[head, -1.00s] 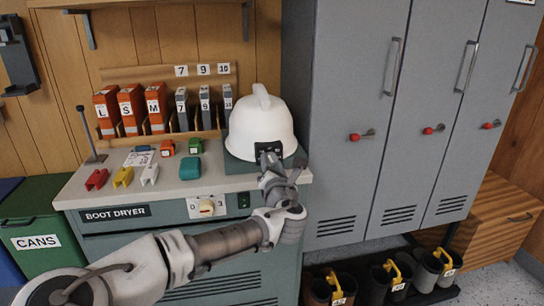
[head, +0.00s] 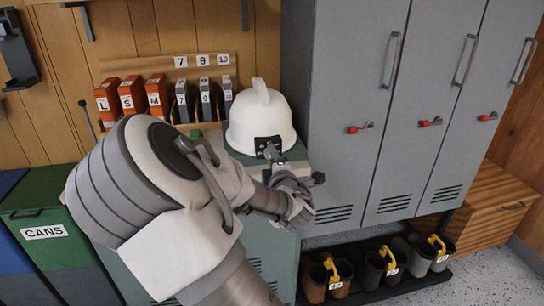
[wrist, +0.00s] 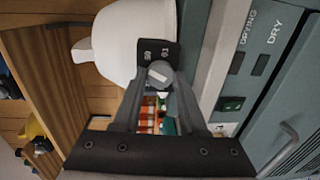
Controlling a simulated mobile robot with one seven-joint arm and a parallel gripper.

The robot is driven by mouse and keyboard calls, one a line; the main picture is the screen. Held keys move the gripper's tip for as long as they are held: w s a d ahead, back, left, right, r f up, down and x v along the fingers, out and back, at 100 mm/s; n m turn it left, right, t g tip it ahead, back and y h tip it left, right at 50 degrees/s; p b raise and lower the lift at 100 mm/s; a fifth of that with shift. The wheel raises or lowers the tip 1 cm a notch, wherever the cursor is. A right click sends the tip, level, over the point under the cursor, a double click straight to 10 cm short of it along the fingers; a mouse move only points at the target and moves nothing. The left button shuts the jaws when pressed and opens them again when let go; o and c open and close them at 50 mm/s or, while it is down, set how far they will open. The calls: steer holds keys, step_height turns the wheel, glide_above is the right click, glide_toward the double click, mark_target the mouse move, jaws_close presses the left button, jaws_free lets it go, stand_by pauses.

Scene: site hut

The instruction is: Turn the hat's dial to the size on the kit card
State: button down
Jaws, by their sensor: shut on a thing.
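The white hat (head: 262,122) sits upright at the right end of the boot dryer's top. On its near side is a dark size plate (head: 267,145), which shows sideways in the wrist view (wrist: 153,51) with small white numbers too small to read surely. The round grey dial (wrist: 158,74) with a pale pointer bar sits at the plate's edge between my fingertips. My gripper (head: 275,158) is shut on the dial; its fingers also show in the wrist view (wrist: 157,85). The kit card cannot be made out now, as my arm covers much of the dryer top.
Orange binders (head: 131,95) and grey numbered binders (head: 205,100) stand behind the dryer top. Grey lockers (head: 345,80) with red latches rise close on the right. Boots (head: 372,270) with yellow tags stand on a low rack below. A green can bin (head: 40,215) is at left.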

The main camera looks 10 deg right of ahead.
steer(key=m+b, duration=0.1)
steer(key=m, duration=0.2)
steer(key=shift+d+m, duration=0.1)
steer(key=shift+m, duration=0.3)
stand_by(0.5)
steer(key=shift+c, duration=2.2)
jaws_free()
steer(key=shift+s, duration=0.15)
